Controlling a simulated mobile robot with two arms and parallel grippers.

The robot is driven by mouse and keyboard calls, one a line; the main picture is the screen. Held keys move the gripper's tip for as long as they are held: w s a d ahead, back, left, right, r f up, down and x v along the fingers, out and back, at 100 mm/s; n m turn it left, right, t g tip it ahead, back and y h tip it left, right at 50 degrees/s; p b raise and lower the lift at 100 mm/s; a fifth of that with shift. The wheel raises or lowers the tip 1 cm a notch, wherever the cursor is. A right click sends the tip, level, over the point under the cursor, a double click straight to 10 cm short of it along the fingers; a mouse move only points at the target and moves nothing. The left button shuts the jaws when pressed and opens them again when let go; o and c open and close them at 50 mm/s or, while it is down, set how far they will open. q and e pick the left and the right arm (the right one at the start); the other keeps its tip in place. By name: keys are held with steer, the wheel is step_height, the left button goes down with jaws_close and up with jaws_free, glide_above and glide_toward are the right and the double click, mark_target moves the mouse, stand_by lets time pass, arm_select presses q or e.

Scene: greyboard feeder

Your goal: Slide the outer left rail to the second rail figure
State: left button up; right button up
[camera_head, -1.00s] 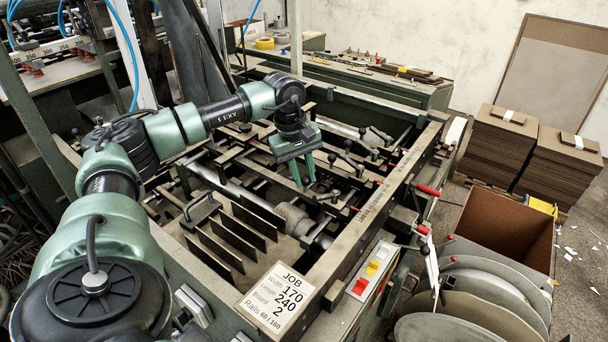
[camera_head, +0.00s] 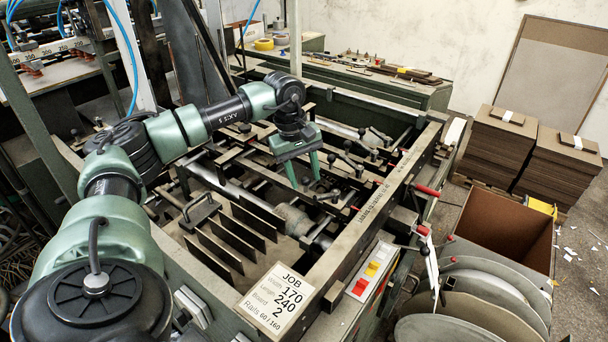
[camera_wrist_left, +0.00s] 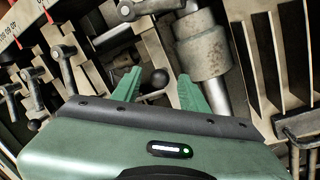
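My left gripper (camera_head: 304,180) hangs over the feeder bed, fingers down and apart. In the left wrist view (camera_wrist_left: 158,76) a black ball knob (camera_wrist_left: 160,78) shows between its open fingers, and nothing is clearly gripped. Several rails with black-knobbed clamp levers (camera_head: 347,146) cross the bed; I cannot tell which is the outer left rail. The job card (camera_head: 279,298) reads Rails 60 / 160. A scale with red pointers (camera_wrist_left: 46,16) shows at the wrist view's top left. My right gripper is not in view.
A thick grey cylinder on a shaft (camera_wrist_left: 203,50) lies close beside the fingers in the wrist view. Dark upright plates (camera_head: 236,236) and a handle (camera_head: 200,210) stand left of the gripper. The front beam (camera_head: 345,232) bounds the bed.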

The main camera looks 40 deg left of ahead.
arm_select(q)
steer(key=shift+r, duration=0.15)
step_height(320, 180, up, 7)
steer(key=s+b, duration=0.1)
steer(key=shift+s+a+r, duration=0.15)
steer(key=shift+a+r, duration=0.05)
steer(key=shift+a, duration=0.15)
steer(key=shift+f, duration=0.1)
stand_by(0.3)
